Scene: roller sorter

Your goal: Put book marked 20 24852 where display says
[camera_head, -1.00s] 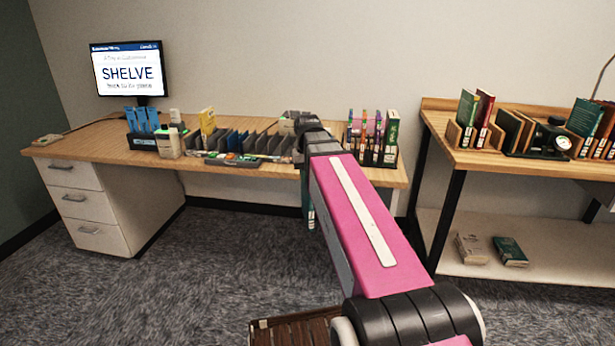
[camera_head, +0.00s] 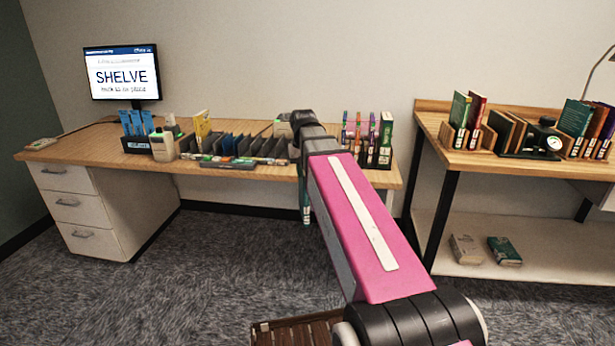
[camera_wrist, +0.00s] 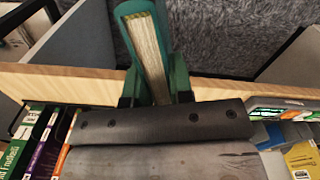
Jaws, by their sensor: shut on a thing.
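My gripper (camera_wrist: 156,98) is shut on a green book (camera_wrist: 147,45), whose page edges face the wrist camera. In the head view the book (camera_head: 305,200) hangs partly below the desk's front edge, mostly hidden by my arm. A white label band shows near its lower end, but I cannot read its number. The display (camera_head: 122,74) stands at the desk's left and reads "SHELVE", with a smaller line that seems to say "back to its place". The shelf unit (camera_head: 455,157) at the right has upright books on its top, including a green one (camera_head: 459,109) and a red one (camera_head: 476,112).
The desk (camera_head: 85,150) carries a black sorter (camera_head: 235,145), a bottle (camera_head: 163,146), a blue-filled holder (camera_head: 137,142) and a rack of books (camera_head: 368,140). Two books (camera_head: 467,249) (camera_head: 504,250) lie on the lower shelf. Carpet between desk and shelf unit is clear.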

